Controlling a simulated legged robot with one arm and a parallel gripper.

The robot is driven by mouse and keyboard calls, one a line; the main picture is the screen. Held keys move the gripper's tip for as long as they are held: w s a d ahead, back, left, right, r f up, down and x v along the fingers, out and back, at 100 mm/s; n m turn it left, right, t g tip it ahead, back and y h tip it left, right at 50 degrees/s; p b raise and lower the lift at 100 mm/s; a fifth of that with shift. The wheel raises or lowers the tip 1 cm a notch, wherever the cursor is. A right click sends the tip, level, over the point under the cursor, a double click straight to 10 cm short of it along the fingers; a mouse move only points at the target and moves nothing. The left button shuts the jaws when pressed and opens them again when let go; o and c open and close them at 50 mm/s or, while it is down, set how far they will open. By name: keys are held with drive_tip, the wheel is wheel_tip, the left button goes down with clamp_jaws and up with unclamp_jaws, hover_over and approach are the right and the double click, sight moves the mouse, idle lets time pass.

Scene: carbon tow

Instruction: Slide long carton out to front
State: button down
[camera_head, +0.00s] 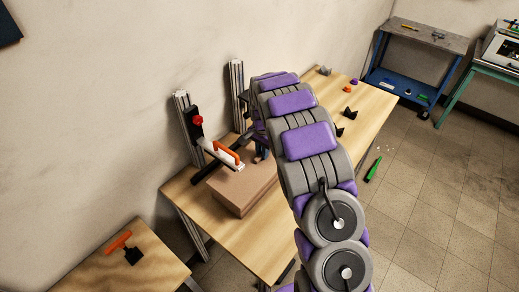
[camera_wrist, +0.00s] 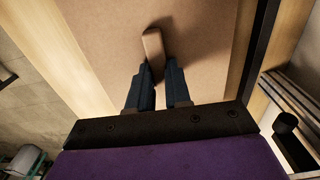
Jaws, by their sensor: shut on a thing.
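The long carton (camera_head: 240,188) is a flat brown box lying on a wooden table, its right part hidden by my arm. A small tan tab (camera_wrist: 153,42) stands up from that top. My gripper (camera_wrist: 157,68) has two dark blue fingers closed about the near end of the tab. In the head view my gripper (camera_head: 262,153) is just above the carton, mostly hidden behind my arm.
A black bar with a red knob (camera_head: 198,120) and an orange-handled white piece (camera_head: 226,153) reach over the carton's left side. Metal uprights (camera_head: 237,95) stand along the wall. Small parts lie at the table's (camera_head: 365,110) far end. A side table (camera_head: 145,262) stands front left.

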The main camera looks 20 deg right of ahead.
drive_tip(key=s+d, duration=0.9)
drive_tip(key=s, duration=0.3)
drive_tip(key=shift+s, duration=0.2)
idle(2.1)
drive_tip(key=c, duration=1)
unclamp_jaws()
drive_tip(key=shift+r+p, duration=1.25)
drive_tip(key=shift+r, duration=7.45)
